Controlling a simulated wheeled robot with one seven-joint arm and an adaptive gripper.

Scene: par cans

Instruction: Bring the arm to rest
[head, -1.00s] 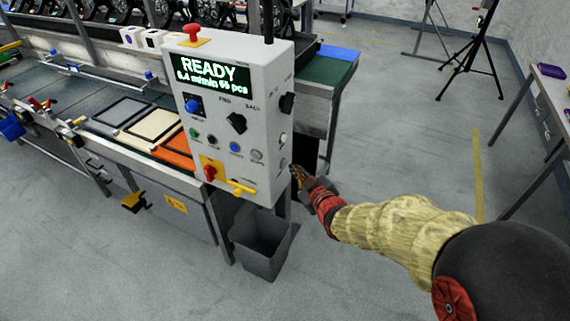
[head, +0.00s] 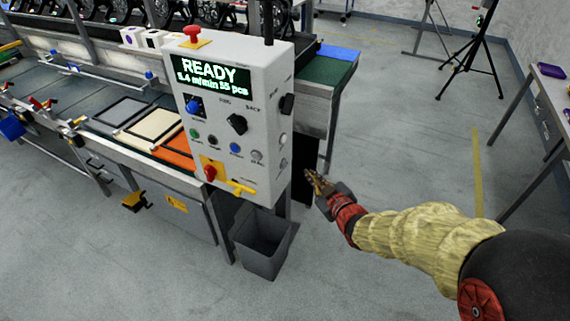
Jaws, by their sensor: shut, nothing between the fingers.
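My gripper (head: 316,180) is shut and empty. It is in the head view, in the air just right of the grey control box (head: 232,120), apart from it. My arm reaches in from the lower right, with a yellowish fabric sleeve and a dark rounded link. The box carries a lit green display reading READY, a red button on top, and several knobs and buttons on its front. A few dark knobs and light buttons are on its right side.
A long machine table (head: 150,165) with framed coloured panels runs left behind the box. A grey bin (head: 262,245) stands on the floor below. A tripod (head: 474,60) is at the upper right and a table (head: 548,100) at the right edge. Open floor lies between.

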